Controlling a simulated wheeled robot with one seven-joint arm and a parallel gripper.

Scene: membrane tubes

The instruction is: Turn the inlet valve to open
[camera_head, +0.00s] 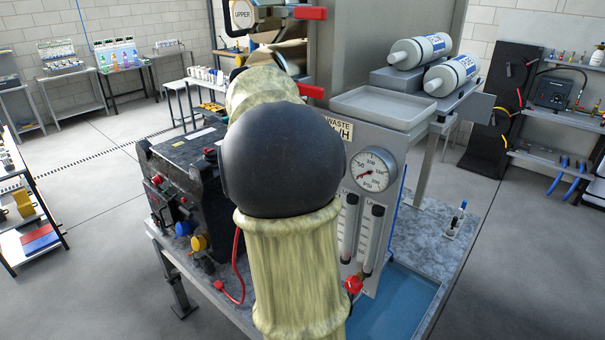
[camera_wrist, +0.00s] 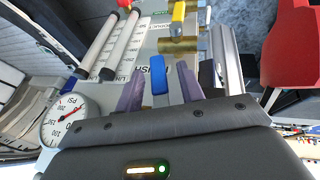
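In the wrist view a blue lever handle (camera_wrist: 158,75) stands between the fingers of my gripper (camera_wrist: 161,82). The fingers are apart, with a visible gap on each side of the handle, so I see no firm hold. Beyond it a brass valve body (camera_wrist: 178,46) carries a yellow handle (camera_wrist: 178,14). The label near the blue handle is partly covered, so I cannot tell from lettering which valve is the inlet. In the head view my arm hides the gripper and this part of the panel.
The grey panel carries a pressure gauge (camera_head: 372,170), which also shows in the wrist view (camera_wrist: 64,120). Flowmeter tubes (camera_head: 371,240) and a red knob (camera_head: 353,284) sit below it. A black machine (camera_head: 190,180) stands left of my arm. A blue basin (camera_head: 395,300) lies front right.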

